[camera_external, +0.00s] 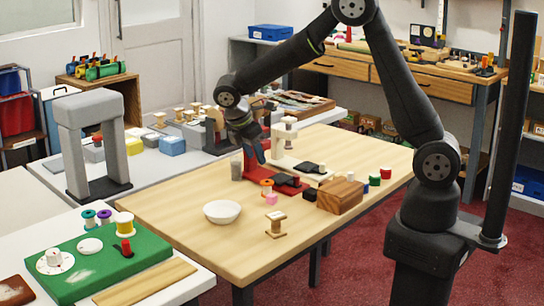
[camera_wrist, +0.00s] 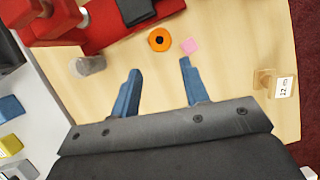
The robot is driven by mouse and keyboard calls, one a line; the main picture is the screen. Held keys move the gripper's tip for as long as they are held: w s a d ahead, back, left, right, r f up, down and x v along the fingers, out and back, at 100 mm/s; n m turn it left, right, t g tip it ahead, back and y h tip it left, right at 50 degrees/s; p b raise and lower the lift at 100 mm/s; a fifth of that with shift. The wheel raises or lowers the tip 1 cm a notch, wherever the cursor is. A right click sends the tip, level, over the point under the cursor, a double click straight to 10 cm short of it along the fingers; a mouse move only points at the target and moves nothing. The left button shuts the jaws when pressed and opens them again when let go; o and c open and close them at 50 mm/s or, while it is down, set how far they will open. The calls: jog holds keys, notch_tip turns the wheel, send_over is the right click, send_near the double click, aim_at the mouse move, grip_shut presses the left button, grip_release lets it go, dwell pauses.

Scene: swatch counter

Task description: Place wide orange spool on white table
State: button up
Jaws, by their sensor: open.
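The orange spool (camera_external: 267,187) stands on the wooden table (camera_external: 180,222), next to a small pink piece (camera_external: 271,199). In the wrist view the orange spool (camera_wrist: 152,44) shows from above as a ring with a dark centre, just beyond my fingertips, with the pink piece (camera_wrist: 190,46) to its right. My gripper (camera_wrist: 160,68) is open and empty. In the external view my gripper (camera_external: 257,155) hangs above the table, higher than the spool. One white table (camera_external: 150,190) lies behind on the left; another white-topped table (camera_external: 190,284) is at front left.
A red stand (camera_external: 250,170) and a cream stand stand close behind the spool. A grey cup (camera_external: 237,172), white bowl (camera_external: 222,212), wooden spool (camera_external: 276,226) and wooden block (camera_external: 340,196) are nearby. The front-left table bears a green board (camera_external: 85,278) and spools.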

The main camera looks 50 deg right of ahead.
dwell(0.4)
jog(key=s+r+n+t+y, duration=0.1)
jog(key=s+r+n+t, duration=0.35)
jog(key=n, duration=0.55)
send_near(267, 182)
jog(key=shift+n+g, duration=0.25)
jog(key=shift+n, duration=0.15)
jog(key=x, duration=0.5)
jog(key=shift+w+d, duration=0.25)
jog(key=shift+w, duration=0.05)
jog(key=shift+a+x, duration=0.1)
jog(key=shift+x, duration=1.2)
jog(key=shift+a+x, duration=0.15)
jog(key=shift+x, duration=1.2)
jog(key=shift+s, duration=0.1)
jog(key=c, duration=0.7)
